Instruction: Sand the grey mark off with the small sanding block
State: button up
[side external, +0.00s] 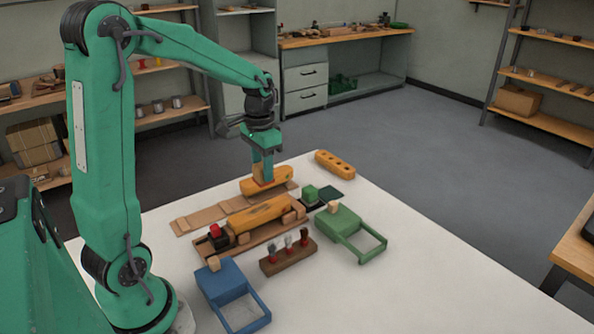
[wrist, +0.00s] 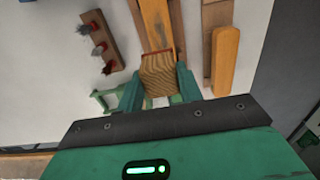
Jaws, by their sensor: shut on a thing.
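My gripper (side external: 263,172) points down and is shut on the small sanding block (wrist: 160,76), a pale wooden block with a red edge. In the wrist view the block sits between both green fingers and overlaps the near end of an orange-brown wooden piece (wrist: 157,22). In the side view an orange-brown piece (side external: 258,216) lies in a wooden fixture (side external: 240,247), and another (side external: 282,182) lies on a flat board behind it, partly covered by my gripper. I cannot tell whether the block touches wood.
A rack of tufts (side external: 288,257) stands in front of the fixture. A blue tray (side external: 222,281) is front left and a green tray (side external: 341,226) right. The table's right front is clear.

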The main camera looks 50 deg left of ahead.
jog(key=s, duration=0.6)
jog(key=shift+s+a+f, duration=0.2)
jog(key=shift+s+f, duration=0.1)
jog(key=shift+s, duration=0.05)
jog(key=shift+f, duration=3)
notch_tip(320, 180, down, 2)
jog(key=shift+f, duration=0.1)
jog(key=shift+w, duration=0.9)
jog(key=shift+c, duration=0.4)
jog(key=shift+w, duration=4.4)
jog(key=shift+s, duration=5.25)
notch_tip(320, 180, up, 8)
jog(key=shift+r, duration=0.15)
